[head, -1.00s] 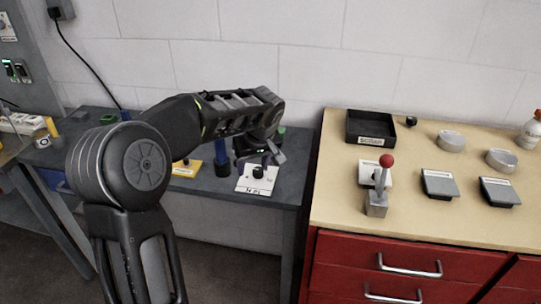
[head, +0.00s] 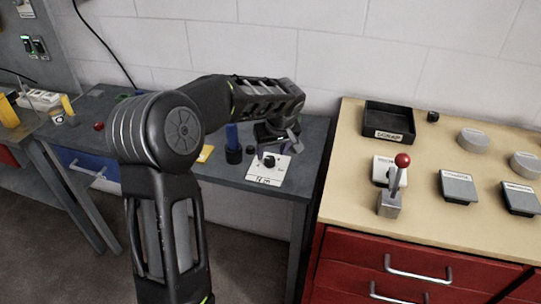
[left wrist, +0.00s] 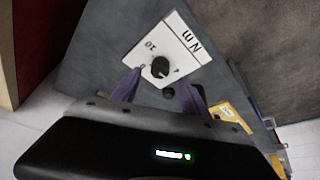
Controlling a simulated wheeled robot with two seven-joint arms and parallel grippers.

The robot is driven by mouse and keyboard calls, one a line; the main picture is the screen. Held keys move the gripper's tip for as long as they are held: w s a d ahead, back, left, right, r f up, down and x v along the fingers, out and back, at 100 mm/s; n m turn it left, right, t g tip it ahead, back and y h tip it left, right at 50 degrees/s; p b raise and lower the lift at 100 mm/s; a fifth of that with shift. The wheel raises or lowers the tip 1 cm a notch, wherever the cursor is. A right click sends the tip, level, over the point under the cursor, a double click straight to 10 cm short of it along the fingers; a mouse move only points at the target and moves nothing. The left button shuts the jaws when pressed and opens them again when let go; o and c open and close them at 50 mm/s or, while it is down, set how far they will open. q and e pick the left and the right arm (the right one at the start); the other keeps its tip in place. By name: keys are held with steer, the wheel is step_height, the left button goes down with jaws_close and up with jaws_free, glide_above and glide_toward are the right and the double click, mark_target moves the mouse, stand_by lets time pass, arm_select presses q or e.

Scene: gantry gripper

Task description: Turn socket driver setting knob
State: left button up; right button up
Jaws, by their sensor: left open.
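The setting knob (left wrist: 160,68) is a small black dial on a white plate (left wrist: 185,45) marked "N m" and "10" in the left wrist view. In the head view the same knob (head: 269,161) and plate (head: 268,175) are on the grey bench, near its right end. My left gripper (left wrist: 160,85) is open, with its two purple-grey fingers apart and pointing toward the knob. The knob shows between and beyond the fingertips; I cannot tell whether they touch it. In the head view my left gripper (head: 280,140) is just behind the knob. My right gripper is out of view.
A blue-handled tool (head: 232,137) and a yellow plate (head: 205,154) are left of the knob. At right, a wooden-topped red cabinet (head: 345,200) holds a black SCRAP tray (head: 388,135), a red-ball lever (head: 402,160) and pedals (head: 458,187).

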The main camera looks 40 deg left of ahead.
mark_target(270, 159)
arm_select(q)
steer(key=shift+p+x, duration=0.35)
steer(key=shift+x, duration=1.75)
steer(key=shift+c, duration=0.5)
jaws_close()
